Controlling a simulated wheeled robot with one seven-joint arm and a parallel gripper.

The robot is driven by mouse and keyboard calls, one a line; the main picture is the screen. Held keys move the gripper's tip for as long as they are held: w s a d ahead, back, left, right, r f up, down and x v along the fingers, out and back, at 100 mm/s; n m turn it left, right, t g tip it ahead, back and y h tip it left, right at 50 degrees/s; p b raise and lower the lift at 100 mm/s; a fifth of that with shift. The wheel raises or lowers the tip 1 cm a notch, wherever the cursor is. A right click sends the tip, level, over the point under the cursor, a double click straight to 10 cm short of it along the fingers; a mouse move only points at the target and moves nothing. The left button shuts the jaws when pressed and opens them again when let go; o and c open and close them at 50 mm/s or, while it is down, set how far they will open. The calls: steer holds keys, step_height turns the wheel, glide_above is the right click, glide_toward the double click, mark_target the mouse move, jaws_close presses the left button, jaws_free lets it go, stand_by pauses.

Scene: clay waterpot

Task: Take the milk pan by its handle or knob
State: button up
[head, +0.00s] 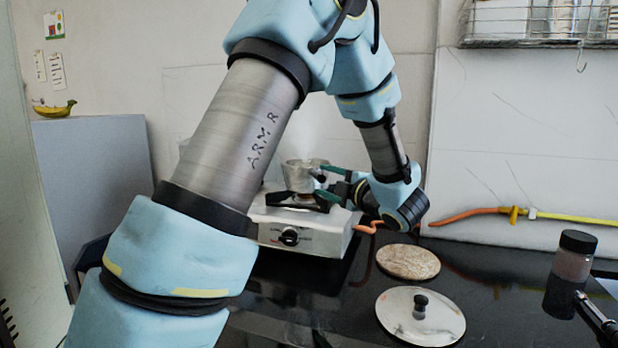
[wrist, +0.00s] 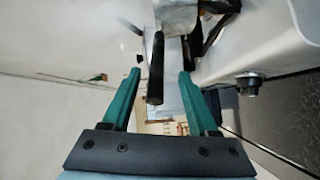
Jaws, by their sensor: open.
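The milk pan (head: 299,173) is a small grey metal pan on the burner of the white stove. In the wrist view its metal side (wrist: 177,17) shows at the top, and its dark straight handle (wrist: 156,72) points toward my gripper. My gripper (wrist: 160,75) has two green fingers, open, one on each side of the handle with a gap on both sides. The handle's end lies between the fingers. In the head view my gripper (head: 323,182) is right of the pan, and the handle is mostly hidden by the fingers.
The white stove (head: 300,236) stands on the dark counter. A round lid (head: 440,327) with a black knob and a round mottled board (head: 408,261) lie at front right. A dark-capped jar (head: 573,258) stands far right. An orange hose (head: 463,215) runs along the wall.

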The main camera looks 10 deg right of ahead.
steer(key=x, duration=0.2)
steer(key=p+x, duration=0.1)
steer(key=shift+w+a+r, duration=0.15)
steer(key=shift+w+r, duration=0.1)
steer(key=shift+w, duration=0.15)
steer(key=shift+c, duration=0.2)
jaws_close()
stand_by(0.9)
